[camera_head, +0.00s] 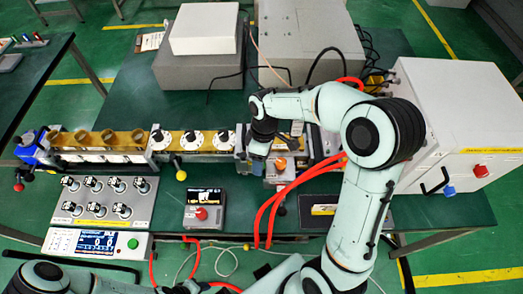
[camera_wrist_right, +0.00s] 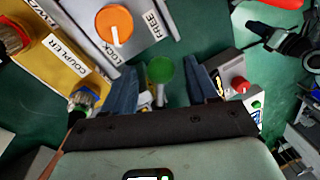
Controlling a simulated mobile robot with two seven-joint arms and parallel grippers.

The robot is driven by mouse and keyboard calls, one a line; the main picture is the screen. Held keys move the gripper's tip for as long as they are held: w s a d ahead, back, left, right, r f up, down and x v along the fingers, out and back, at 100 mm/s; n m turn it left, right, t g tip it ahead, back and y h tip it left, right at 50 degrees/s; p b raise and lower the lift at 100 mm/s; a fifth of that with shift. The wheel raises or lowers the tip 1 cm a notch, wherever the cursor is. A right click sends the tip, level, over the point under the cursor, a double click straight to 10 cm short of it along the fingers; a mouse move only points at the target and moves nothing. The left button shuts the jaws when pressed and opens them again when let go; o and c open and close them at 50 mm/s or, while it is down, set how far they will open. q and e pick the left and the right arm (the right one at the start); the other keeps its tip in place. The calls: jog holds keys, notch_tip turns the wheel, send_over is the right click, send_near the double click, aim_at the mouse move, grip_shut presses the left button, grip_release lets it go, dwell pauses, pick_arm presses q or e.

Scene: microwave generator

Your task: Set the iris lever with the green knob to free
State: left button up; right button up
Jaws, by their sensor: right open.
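The lever's round green knob (camera_wrist_right: 160,70) is in the right wrist view, on a thin pale stem. My right gripper (camera_wrist_right: 163,78) is open, with one dark blue finger on each side of the knob; I cannot tell whether either finger touches it. Beside it is an orange disc (camera_wrist_right: 115,24) with a white pointer mark, on a plate labelled LOCK and FREE. The orange disc also shows in the head view (camera_head: 281,163), beside my right wrist. The green knob is hidden in the head view. My left gripper is not in view; only part of that arm shows at the bottom left.
A yellow coupler section (camera_wrist_right: 62,60) adjoins the lever plate. A small meter box with a red knob (camera_wrist_right: 240,85) lies on the other side. Red hoses (camera_head: 268,212) cross the green table. A white cabinet (camera_head: 450,110) stands at the right.

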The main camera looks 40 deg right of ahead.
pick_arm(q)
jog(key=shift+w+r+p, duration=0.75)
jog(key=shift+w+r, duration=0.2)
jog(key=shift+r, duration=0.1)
pick_arm(e)
notch_tip(320, 180, up, 13)
jog(key=w+d, duration=0.1)
jog(key=d, duration=0.1)
jog(key=shift+w, duration=0.3)
